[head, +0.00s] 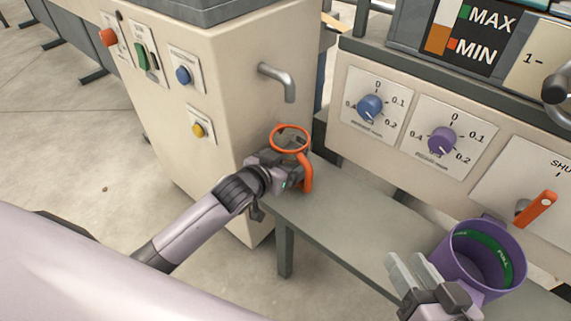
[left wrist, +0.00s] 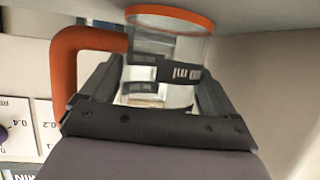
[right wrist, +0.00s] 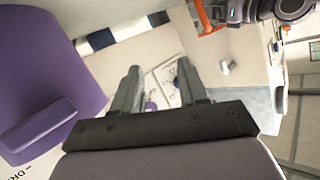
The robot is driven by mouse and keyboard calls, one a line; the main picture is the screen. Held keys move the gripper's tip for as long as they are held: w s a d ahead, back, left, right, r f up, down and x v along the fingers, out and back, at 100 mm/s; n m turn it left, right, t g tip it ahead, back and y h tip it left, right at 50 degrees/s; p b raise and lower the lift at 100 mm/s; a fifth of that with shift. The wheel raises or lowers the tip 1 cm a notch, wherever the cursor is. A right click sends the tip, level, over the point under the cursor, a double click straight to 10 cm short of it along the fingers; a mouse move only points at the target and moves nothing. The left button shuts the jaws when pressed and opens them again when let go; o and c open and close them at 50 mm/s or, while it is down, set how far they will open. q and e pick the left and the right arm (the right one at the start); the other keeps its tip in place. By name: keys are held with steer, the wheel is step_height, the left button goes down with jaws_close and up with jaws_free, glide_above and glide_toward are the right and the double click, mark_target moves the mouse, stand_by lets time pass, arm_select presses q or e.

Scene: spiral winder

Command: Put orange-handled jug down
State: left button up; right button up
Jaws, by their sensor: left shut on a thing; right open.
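The orange-handled jug has a clear body with a black printed band and an orange rim (head: 290,138); its orange handle (head: 306,172) faces right in the head view. I cannot tell whether the jug's base touches the bench. My right gripper (head: 412,275) is open and empty beside a purple jug (head: 440,257).
A metal spout (head: 278,80) juts from the cream cabinet above and behind the orange-handled jug. A panel with a blue dial (head: 370,107), a purple dial (head: 442,141) and an orange lever (head: 536,208) stands behind the bench. The bench is bare between the two jugs.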

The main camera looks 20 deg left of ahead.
arm_select(q)
steer(key=shift+r, duration=0.1)
steer(key=o, duration=0.8)
steer(key=shift+s+r, duration=0.15)
steer(key=shift+s, duration=0.05)
steer(key=p+v, duration=0.2)
steer(key=v, duration=0.1)
steer(key=shift+s+a+r, duration=0.1)
steer(key=shift+s+r, duration=0.1)
steer(key=shift+s, duration=0.1)
steer(key=p+v, duration=0.3)
steer(key=v, duration=0.5)
steer(key=s+d+h, duration=0.1)
steer(key=s+d, duration=0.2)
steer(key=s+d+r+g+h, duration=0.1)
steer(key=s+d, duration=0.2)
steer(key=s+d+r+h, duration=0.1)
steer(key=s+d, duration=0.1)
steer(key=s, duration=0.1)
steer(key=shift+s+d, duration=0.35)
steer(key=shift+d, duration=0.05)
arm_select(e)
steer(key=shift+s+d+r+g+h, duration=0.15)
steer(key=shift+d+r+h, duration=0.05)
steer(key=shift+d+h, duration=0.2)
steer(key=shift+s+d+r+g+h, duration=0.1)
steer(key=shift+d+r+g+h, duration=0.1)
steer(key=shift+d+h, duration=0.15)
